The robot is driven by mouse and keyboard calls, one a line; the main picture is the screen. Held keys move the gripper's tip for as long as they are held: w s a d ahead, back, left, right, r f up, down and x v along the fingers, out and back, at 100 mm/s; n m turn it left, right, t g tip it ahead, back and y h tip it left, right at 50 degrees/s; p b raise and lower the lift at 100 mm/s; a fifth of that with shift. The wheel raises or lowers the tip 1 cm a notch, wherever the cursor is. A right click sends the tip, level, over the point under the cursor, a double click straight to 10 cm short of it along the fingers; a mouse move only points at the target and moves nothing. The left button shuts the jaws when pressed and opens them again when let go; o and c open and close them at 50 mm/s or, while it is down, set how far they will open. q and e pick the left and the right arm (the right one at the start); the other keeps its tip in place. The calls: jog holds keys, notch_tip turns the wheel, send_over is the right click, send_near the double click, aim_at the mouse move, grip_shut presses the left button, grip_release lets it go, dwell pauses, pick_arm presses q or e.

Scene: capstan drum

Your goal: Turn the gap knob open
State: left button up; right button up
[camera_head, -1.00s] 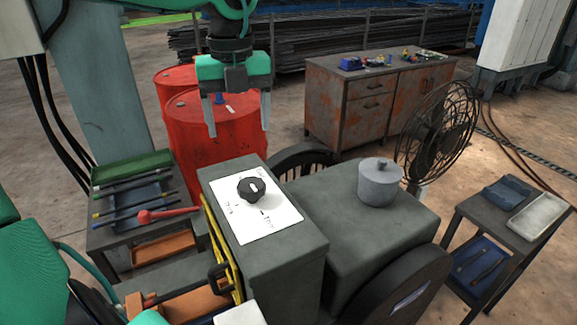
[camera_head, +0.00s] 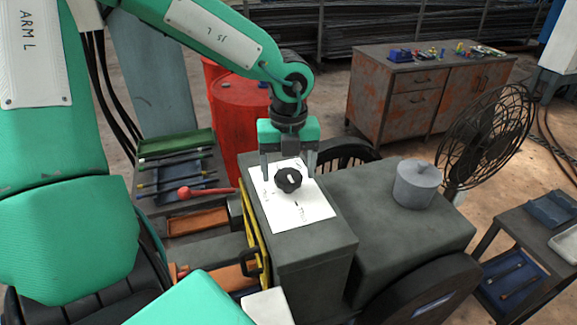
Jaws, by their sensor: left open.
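The gap knob (camera_head: 288,179) is a black, lobed dial with a white mark on top. It sits on a white labelled plate (camera_head: 304,211) on top of the grey machine housing (camera_head: 310,245). My left gripper (camera_head: 288,172) is open and points down, just behind or above the knob. One finger shows on each side of it, and I cannot tell whether they touch the knob. The right gripper is not in view.
A grey lidded pot (camera_head: 416,184) stands on the machine to the right. A red-handled lever (camera_head: 205,191) and a yellow guard (camera_head: 254,236) are on the left. A fan (camera_head: 490,135), a red drum (camera_head: 240,115) and a rusty cabinet (camera_head: 420,98) stand behind.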

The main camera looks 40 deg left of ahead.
pick_arm(q)
jog(key=shift+f, duration=0.4)
